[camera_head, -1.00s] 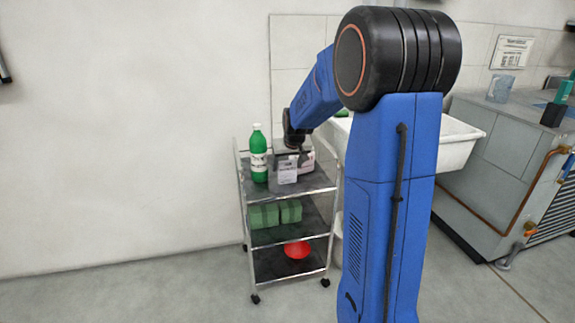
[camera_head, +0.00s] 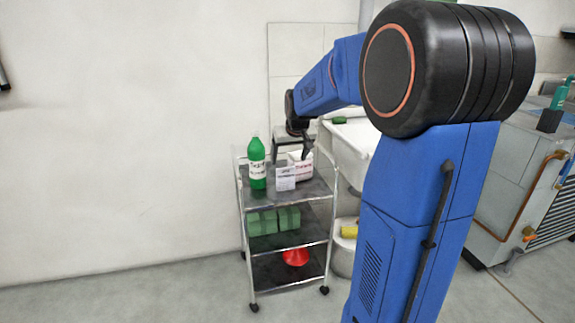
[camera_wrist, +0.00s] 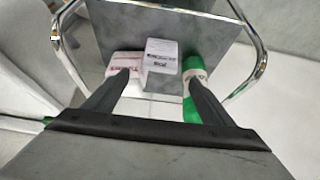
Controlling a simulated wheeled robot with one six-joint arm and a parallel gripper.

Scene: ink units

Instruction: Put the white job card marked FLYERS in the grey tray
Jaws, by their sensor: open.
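A small white card (camera_head: 286,178) with dark print stands on the top shelf of a metal cart; its words are too small to read surely. In the wrist view the white card (camera_wrist: 162,54) lies between the lines of my two fingers, beside a white box with red print (camera_wrist: 124,64). My gripper (camera_head: 305,151) hangs above the top shelf near the box, higher than the card. In the wrist view its fingers (camera_wrist: 158,82) are apart, with nothing held between them. I cannot make out a grey tray for certain.
A green bottle (camera_head: 257,165) stands left of the card, close to one finger's line in the wrist view. The cart (camera_head: 318,187) has lower shelves with green blocks (camera_head: 273,220) and a red item (camera_head: 295,257). A white sink (camera_head: 352,150) is at right.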

